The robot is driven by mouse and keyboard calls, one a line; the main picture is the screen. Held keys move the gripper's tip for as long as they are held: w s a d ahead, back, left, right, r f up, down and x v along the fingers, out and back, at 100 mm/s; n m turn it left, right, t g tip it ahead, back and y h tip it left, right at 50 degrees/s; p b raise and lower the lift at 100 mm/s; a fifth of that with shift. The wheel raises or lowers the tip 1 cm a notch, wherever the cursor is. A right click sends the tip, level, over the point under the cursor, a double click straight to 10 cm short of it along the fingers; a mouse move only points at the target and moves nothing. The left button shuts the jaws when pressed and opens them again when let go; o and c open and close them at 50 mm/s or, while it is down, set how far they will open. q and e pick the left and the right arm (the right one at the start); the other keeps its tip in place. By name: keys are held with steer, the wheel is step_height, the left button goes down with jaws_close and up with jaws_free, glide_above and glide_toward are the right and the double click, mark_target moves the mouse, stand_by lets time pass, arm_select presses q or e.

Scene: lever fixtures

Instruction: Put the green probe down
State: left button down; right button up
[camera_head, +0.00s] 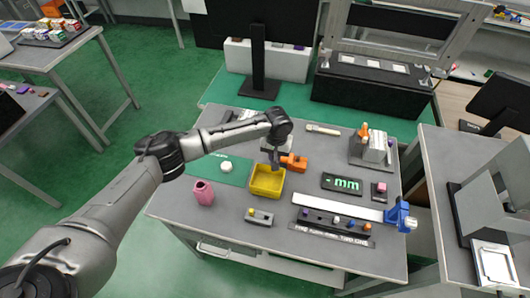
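My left arm reaches in from the left, and my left gripper (276,164) points down just behind a yellow bin (267,183). The gripper is small and dark here, so I cannot tell whether its fingers are open or shut. I cannot make out a green probe in or near it. An orange block-like object (294,162) is just right of the gripper; whether they touch is unclear. My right gripper is not in view.
A green mat (205,163) with a white round piece (226,167) lies left of the bin. A pink bottle-like object (204,193) stands at front left. A blue clamp-like fixture (402,216), a dark "mm" plate (342,184) and a grey fixture (375,147) occupy the right.

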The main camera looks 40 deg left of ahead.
arm_select(q)
steer(key=s+d+r+m, duration=0.1)
steer(key=s+d+r, duration=0.15)
steer(key=d, duration=0.25)
steer(key=s+d+r+m+p, duration=0.1)
steer(key=s+d+r, duration=0.1)
steer(key=s+d, duration=0.25)
steer(key=s+d+r, duration=0.3)
steer(key=d, duration=0.3)
steer(key=s+r+m, duration=0.3)
steer(key=s+r, duration=0.2)
steer(key=w+a+r, duration=0.3)
steer(key=a+r, duration=0.1)
steer(key=r, duration=0.7)
steer(key=s+r+p, duration=0.4)
steer(key=r+p, duration=1.1)
steer(key=p, duration=0.2)
steer(key=s+r+p, duration=0.4)
steer(key=r+p, duration=1.1)
steer(key=p, duration=0.2)
steer(key=shift+s+r, duration=0.2)
steer(key=shift+f, duration=0.15)
